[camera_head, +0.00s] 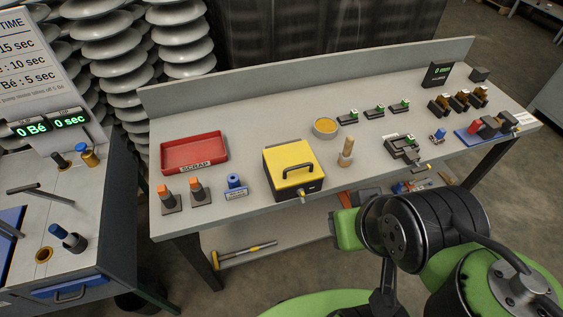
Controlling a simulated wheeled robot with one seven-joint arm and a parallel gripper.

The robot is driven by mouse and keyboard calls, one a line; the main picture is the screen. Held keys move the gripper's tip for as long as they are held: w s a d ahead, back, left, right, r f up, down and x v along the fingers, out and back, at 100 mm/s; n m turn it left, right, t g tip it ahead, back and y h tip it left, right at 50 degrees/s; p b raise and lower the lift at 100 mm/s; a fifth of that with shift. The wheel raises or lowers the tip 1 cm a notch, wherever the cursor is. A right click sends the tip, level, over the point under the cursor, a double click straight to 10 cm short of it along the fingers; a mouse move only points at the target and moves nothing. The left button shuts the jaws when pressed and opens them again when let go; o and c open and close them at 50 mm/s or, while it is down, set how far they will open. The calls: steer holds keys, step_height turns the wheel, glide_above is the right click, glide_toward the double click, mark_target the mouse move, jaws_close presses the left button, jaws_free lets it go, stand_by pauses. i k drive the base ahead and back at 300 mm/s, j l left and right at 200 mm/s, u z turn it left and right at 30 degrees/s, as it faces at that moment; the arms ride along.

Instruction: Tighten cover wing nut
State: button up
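A box with a yellow cover (286,157) stands at the front middle of the grey workbench. The cover lies closed on the box and has a black handle (296,170) on top. A small brass-coloured piece (303,193) sits at the front of the box; it may be the wing nut, but it is too small to tell its shape or how tight it is. My arm's green and black links fill the lower right, in front of the bench edge. My gripper's fingers are not visible.
A red scrap tray (194,151), orange-topped pieces (196,188) and a blue piece (235,183) are left of the box. A wooden-handled tool (346,151) stands upright to its right, near a round yellow dish (326,126). Small fixtures (403,146) occupy the right.

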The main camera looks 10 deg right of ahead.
mark_target(300, 192)
steer(key=j+z, duration=0.25)
steer(key=j, duration=0.2)
steer(key=k, duration=0.35)
steer(key=i, duration=0.7)
steer(key=z, duration=0.2)
steer(key=k+j, duration=0.1)
steer(key=j, duration=0.3)
steer(key=k+j, duration=0.1)
steer(key=j, duration=0.35)
steer(key=k+j, duration=0.1)
steer(key=j, duration=0.3)
steer(key=u, duration=0.05)
